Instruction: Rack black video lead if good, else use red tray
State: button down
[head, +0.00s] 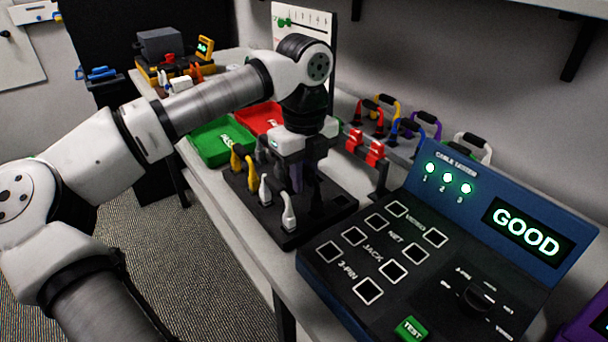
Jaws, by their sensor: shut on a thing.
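My gripper (297,178) points down over a black holder block (268,217) with several yellow, grey and white plugs standing in it. It is shut on a dark lead, mostly hidden by the fingers and the plugs, so its type is unclear. The blue cable tester (430,245) at the right reads GOOD on its screen (523,231), with three green lights lit. Its sockets look empty. The red tray (262,114) lies behind my wrist, partly covered by the arm. A green tray (218,143) sits left of it.
Several coloured looped leads (405,122) are at the back wall. Boxes and tools (165,58) crowd the table's far end. The tester's green TEST button (411,328) is at the front.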

dwell(0.4)
jog(key=c, duration=0.7)
grip_release()
jog(key=shift+r+p, duration=2.5)
jog(key=shift+r, duration=1.5)
